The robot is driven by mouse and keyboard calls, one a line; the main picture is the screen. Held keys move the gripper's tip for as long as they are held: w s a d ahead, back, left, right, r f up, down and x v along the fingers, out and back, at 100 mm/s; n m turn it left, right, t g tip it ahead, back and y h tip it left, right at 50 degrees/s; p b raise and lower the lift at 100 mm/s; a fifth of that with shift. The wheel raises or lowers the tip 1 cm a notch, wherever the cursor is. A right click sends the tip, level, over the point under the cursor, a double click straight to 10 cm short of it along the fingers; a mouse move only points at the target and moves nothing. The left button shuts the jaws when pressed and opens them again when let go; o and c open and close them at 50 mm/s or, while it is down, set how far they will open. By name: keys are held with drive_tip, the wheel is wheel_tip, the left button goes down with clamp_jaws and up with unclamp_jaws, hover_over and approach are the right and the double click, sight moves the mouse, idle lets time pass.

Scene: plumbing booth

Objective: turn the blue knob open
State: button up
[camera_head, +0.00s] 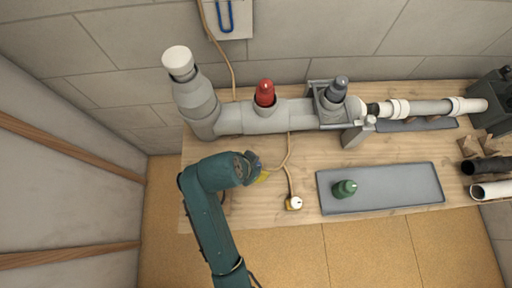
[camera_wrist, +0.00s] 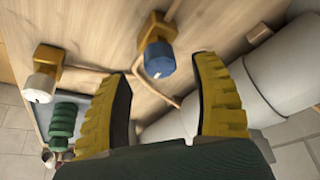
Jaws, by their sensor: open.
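The blue knob (camera_wrist: 160,62) sits on a brass valve body (camera_wrist: 158,28) in the wrist view, at the upper middle. In the head view my arm hides it. My gripper (camera_wrist: 166,76) is open, with its yellow ribbed fingers apart. In the picture the knob lies between and slightly above the fingertips. I cannot tell how far it is from them, and I see no contact. In the head view my gripper (camera_head: 261,176) is low over the left part of the bench, mostly hidden by the wrist.
A white knob (camera_wrist: 38,88) on another brass valve stands nearby, also in the head view (camera_head: 295,203). A grey pipe assembly (camera_head: 238,118) with a red cap (camera_head: 265,93) runs behind my gripper. A green fitting (camera_head: 344,188) stands on a grey tray (camera_head: 400,190). Thin copper pipe joins the valves.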

drive_tip(key=x, duration=0.3)
drive_tip(key=shift+f+b, duration=0.25)
drive_tip(key=shift+b, duration=0.05)
clamp_jaws()
